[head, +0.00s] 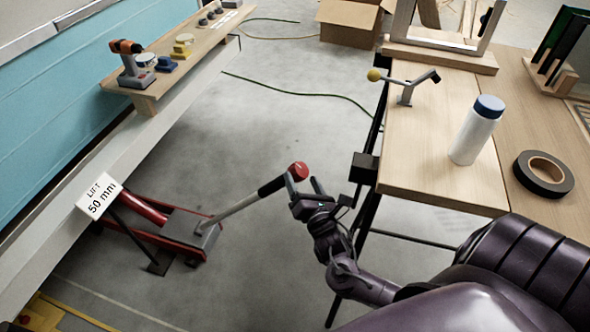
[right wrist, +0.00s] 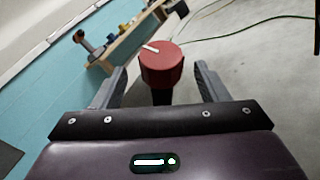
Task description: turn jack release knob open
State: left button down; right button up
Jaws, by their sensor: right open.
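The red jack release knob (head: 299,171) sits at the top end of the jack's handle, which has a black grip (head: 272,187). In the right wrist view the knob (right wrist: 161,65) has a white mark on its top and stands between my finger tips. My right gripper (head: 305,186) is open around or just behind the knob; I cannot tell whether a finger touches it. The red and grey floor jack (head: 190,228) stands under the camper's edge, by a sign (head: 99,196) reading "LIFT 50 mm". My left gripper is not in view.
A wooden workbench (head: 440,180) on the right holds a white bottle (head: 477,130), a roll of black tape (head: 543,174) and a small lever with a yellow ball (head: 405,84). A shelf (head: 160,82) with a drill (head: 131,64) runs along the camper. Grey floor lies between.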

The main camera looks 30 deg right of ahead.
aim_at(296, 167)
jog(key=x, duration=0.6)
jog(key=shift+b, duration=0.3)
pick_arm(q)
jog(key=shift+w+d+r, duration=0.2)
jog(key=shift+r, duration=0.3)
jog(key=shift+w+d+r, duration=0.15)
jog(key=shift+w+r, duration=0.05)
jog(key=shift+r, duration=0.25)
pick_arm(e)
jog(key=shift+c, duration=0.5)
jog(key=c, duration=0.9)
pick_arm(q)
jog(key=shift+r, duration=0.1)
